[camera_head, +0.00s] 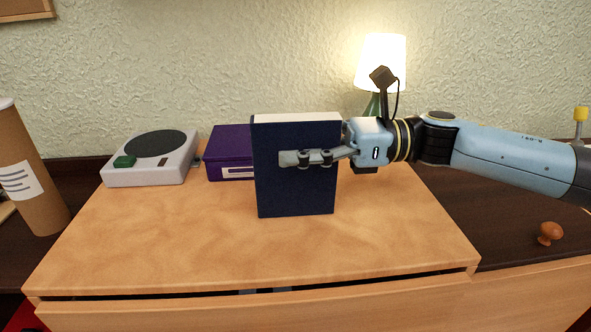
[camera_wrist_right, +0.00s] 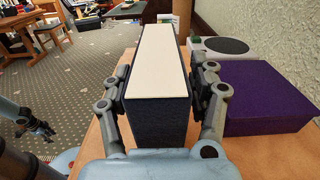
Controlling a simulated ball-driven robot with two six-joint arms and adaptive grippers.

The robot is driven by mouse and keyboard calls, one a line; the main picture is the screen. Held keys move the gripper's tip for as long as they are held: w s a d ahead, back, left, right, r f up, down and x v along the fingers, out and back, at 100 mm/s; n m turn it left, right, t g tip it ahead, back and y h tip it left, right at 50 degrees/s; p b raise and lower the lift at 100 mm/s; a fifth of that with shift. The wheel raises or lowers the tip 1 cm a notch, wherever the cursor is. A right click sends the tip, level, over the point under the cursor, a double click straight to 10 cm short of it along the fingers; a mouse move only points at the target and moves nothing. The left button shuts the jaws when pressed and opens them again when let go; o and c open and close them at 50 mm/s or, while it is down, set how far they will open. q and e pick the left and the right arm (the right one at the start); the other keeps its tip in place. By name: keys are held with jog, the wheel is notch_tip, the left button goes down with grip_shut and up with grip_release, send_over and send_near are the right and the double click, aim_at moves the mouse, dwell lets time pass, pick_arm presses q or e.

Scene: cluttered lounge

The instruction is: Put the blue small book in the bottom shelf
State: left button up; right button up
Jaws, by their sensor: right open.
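The blue small book (camera_head: 295,190) stands upright on the light wooden top, dark navy with a pale page edge on top. In the right wrist view the book (camera_wrist_right: 160,65) stands between the two fingers of my right gripper (camera_wrist_right: 162,88). That gripper (camera_head: 318,158) is open around the book, one finger along its near cover; the other finger is hidden behind it in the head view. My left gripper (camera_wrist_right: 40,130) shows at the left of the wrist view, away from the book; its jaw opening is unclear. No bottom shelf is recognisable.
A purple box (camera_head: 228,160) lies close behind the book, beside a grey device (camera_head: 152,160) with a dark disc. A lit lamp (camera_head: 381,70) stands behind my right wrist. The front of the wooden top (camera_head: 180,265) is clear.

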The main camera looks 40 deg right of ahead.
jog(key=shift+c, duration=0.2)
grip_shut()
dwell(0.3)
